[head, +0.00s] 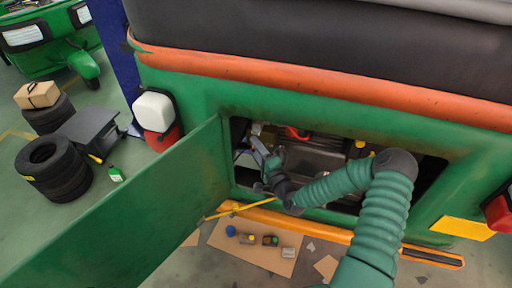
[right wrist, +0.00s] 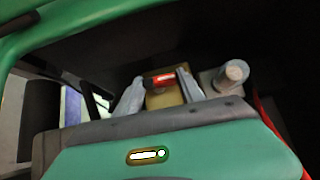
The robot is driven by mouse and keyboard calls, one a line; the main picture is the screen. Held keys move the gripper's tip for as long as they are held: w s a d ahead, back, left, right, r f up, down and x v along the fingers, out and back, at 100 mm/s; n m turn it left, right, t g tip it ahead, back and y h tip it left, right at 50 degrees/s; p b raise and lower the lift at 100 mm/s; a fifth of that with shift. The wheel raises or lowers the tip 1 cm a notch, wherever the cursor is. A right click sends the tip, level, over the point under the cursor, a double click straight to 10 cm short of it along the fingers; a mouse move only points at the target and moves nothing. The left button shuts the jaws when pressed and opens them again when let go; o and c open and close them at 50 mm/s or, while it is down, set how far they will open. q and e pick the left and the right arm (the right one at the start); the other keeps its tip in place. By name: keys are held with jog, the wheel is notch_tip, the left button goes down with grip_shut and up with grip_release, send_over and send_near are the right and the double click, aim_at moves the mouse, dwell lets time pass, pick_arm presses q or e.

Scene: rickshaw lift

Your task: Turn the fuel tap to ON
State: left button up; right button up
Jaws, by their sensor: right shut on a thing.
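The fuel tap (right wrist: 166,97) shows in the right wrist view as a brass-coloured block with a small red lever (right wrist: 162,80) bearing a pale mark. My right gripper (right wrist: 160,84) has its two grey fingers on either side of the red lever and is shut on it. In the head view my right arm reaches through the open hatch, and the gripper (head: 258,146) is inside at the left of the opening. The tap cannot be made out there. Which position the lever marks cannot be read. My left gripper is not in view.
The green hatch door (head: 140,215) hangs open to the left. A yellow rod (head: 240,208) crosses below the opening. Cardboard (head: 225,245) with small parts lies on the floor. Inside, a pale round fitting (right wrist: 232,74) stands right of the tap. Tyres (head: 55,165) stand far left.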

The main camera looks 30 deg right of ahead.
jog(key=shift+f+g, duration=0.2)
jog(key=shift+g, duration=0.1)
jog(key=o, duration=1)
jog(key=shift+s, duration=0.1)
jog(key=o, duration=0.4)
jog(key=shift+c, duration=0.2)
pick_arm(q)
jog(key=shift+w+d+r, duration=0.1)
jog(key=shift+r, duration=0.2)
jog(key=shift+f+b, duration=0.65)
jog(key=shift+b, duration=0.1)
pick_arm(e)
jog(key=s+a, duration=0.1)
jog(key=s, duration=1.5)
jog(key=shift+s, duration=0.25)
